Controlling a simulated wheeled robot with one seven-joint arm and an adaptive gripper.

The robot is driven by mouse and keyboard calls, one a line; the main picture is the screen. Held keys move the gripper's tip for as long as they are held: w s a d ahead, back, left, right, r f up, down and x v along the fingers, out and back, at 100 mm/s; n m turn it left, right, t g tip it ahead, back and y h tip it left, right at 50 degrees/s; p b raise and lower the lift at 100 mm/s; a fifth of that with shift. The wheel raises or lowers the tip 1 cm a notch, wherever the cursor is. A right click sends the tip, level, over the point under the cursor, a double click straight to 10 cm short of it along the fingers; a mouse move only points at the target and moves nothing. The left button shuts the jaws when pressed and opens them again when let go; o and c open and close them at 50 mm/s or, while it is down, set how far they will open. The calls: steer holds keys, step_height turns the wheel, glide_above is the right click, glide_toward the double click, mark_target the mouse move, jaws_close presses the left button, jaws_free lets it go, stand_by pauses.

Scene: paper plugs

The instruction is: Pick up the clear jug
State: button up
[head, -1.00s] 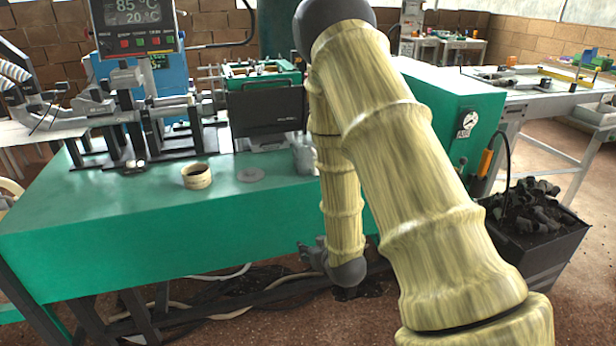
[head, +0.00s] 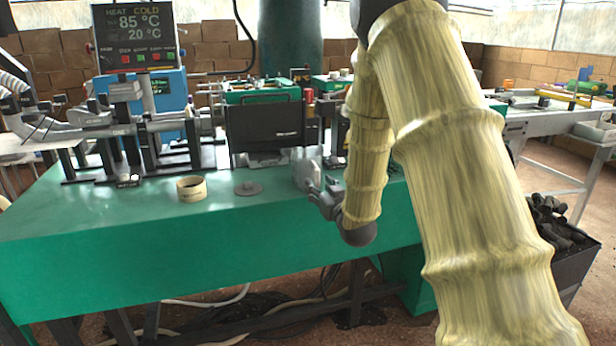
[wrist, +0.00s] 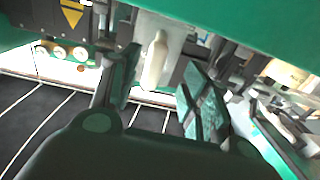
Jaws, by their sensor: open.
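The clear jug (head: 302,172) stands on the green table near its front edge and looks greyish and see-through. My gripper (head: 318,187) is at the table's front edge, just in front of the jug and slightly to its right, and overlaps its lower part in the head view. In the wrist view, my gripper (wrist: 160,88) has its two fingers spread apart, with nothing held between them. A pale upright shape, likely the jug (wrist: 155,60), shows beyond and between the fingertips. I cannot tell whether a finger touches it.
The green table (head: 130,235) has a cream tape roll (head: 191,189) and a flat grey disc (head: 249,188) left of the jug. A black panel (head: 265,127) stands behind it. A bin of dark pieces (head: 560,235) is at the right.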

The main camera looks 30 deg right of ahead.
mark_target(317, 181)
steer(key=shift+w+d+r+b, duration=0.15)
steer(key=shift+w+d, duration=0.15)
steer(key=shift+w, duration=0.65)
steer(key=shift+w+d+f+b, duration=0.1)
steer(key=shift+w+d, duration=0.2)
steer(key=shift+w, duration=0.6)
steer(key=shift+w+d+r+b, duration=0.15)
steer(key=shift+w+d, duration=0.15)
steer(key=shift+w, duration=0.65)
jaws_close()
